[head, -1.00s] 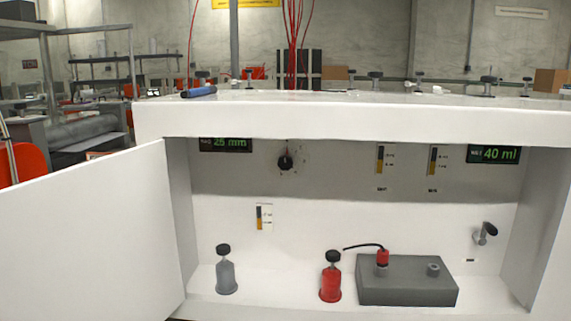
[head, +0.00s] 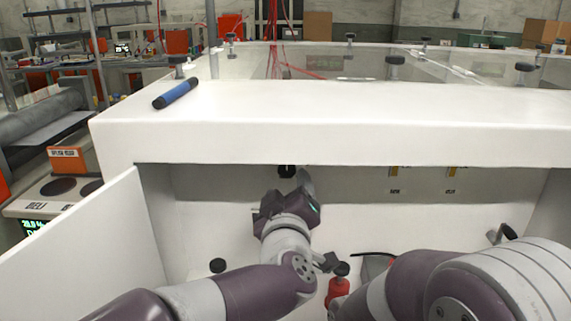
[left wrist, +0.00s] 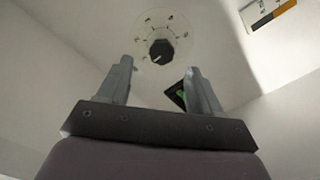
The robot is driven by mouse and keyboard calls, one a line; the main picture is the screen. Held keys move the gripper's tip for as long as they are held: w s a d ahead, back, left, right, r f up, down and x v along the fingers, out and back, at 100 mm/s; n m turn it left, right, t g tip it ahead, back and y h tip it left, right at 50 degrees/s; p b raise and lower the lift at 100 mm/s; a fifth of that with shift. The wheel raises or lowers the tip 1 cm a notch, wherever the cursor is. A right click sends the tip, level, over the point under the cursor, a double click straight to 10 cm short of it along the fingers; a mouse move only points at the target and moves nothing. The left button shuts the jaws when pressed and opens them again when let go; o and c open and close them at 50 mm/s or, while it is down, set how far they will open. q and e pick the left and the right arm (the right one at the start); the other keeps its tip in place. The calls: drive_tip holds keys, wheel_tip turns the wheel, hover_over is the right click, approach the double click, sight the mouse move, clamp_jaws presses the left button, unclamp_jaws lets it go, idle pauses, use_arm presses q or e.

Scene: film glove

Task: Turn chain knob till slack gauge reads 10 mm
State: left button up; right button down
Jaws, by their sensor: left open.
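The chain knob is a round black knob (left wrist: 161,50) on a pale marked dial, straight ahead of my fingers in the left wrist view. In the head view the knob (head: 287,171) shows just under the cabinet's top edge. My left gripper (left wrist: 159,68) is open and empty, its two grey fingers pointing at the knob with a gap left. In the head view the left gripper (head: 293,186) is just below the knob. A small dark display with green marks (left wrist: 178,96) is partly hidden behind a finger; its reading is illegible. My right gripper cannot be made out clearly.
The white cabinet top (head: 340,120) overhangs the panel, with a blue cylinder (head: 175,93) on it. An open door (head: 90,240) stands at left.

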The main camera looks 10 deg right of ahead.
sight(288, 173)
use_arm(q)
drive_tip(key=p+x, duration=0.1)
drive_tip(key=x, duration=0.7)
drive_tip(key=shift+w+f, duration=0.15)
drive_tip(key=shift+f, duration=0.05)
drive_tip(key=c, duration=1)
